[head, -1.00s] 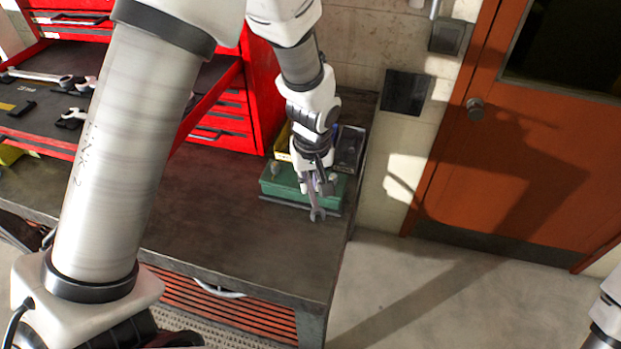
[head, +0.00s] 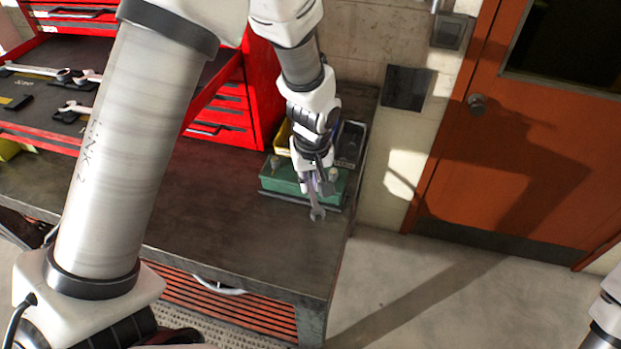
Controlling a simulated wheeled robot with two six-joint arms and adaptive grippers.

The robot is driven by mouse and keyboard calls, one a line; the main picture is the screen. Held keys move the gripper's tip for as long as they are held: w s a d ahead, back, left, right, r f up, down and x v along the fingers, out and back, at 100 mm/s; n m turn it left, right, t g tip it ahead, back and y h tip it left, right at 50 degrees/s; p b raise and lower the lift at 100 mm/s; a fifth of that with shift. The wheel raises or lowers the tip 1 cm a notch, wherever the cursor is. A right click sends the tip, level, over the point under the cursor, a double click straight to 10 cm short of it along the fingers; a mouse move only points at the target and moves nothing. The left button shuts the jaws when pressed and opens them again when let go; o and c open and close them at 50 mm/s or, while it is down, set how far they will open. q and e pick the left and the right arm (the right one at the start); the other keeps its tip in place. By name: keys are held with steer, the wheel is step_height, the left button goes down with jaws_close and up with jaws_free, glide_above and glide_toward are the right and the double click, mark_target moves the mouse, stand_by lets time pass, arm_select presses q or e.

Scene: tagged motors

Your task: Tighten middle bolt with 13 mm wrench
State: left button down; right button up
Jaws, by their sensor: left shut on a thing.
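My left gripper (head: 314,185) is shut on a grey wrench (head: 317,212), which hangs down with its open end lowest. It is in front of a green bin (head: 277,181) at the right end of the dark workbench (head: 230,235). I cannot read the wrench's size. The bolts and motors cannot be made out; the bin's contents are partly hidden by my gripper. My right gripper is not in view; only a white piece of an arm shows at the lower right edge.
A red tool cabinet (head: 221,113) stands on the bench, with an open drawer holding wrenches (head: 75,107) at the left. A yellow bin (head: 282,138) and a dark bin (head: 349,145) stand behind the green one. The bench front is clear. An orange door (head: 530,160) is at right.

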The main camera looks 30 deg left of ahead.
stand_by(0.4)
arm_select(q)
steer(key=shift+s+a+m, duration=0.4)
steer(key=shift+a+m, duration=0.2)
steer(key=shift+m, duration=0.5)
steer(key=shift+s+a+m+h, duration=0.3)
steer(key=shift+a+m, duration=0.3)
steer(key=shift+m, duration=0.5)
steer(key=shift+s+a+m+b, duration=0.15)
steer(key=shift+a+m, duration=0.2)
steer(key=shift+m, duration=0.25)
steer(key=shift+a+m+b, duration=0.15)
steer(key=shift+a+m, duration=0.15)
steer(key=shift+m, duration=0.3)
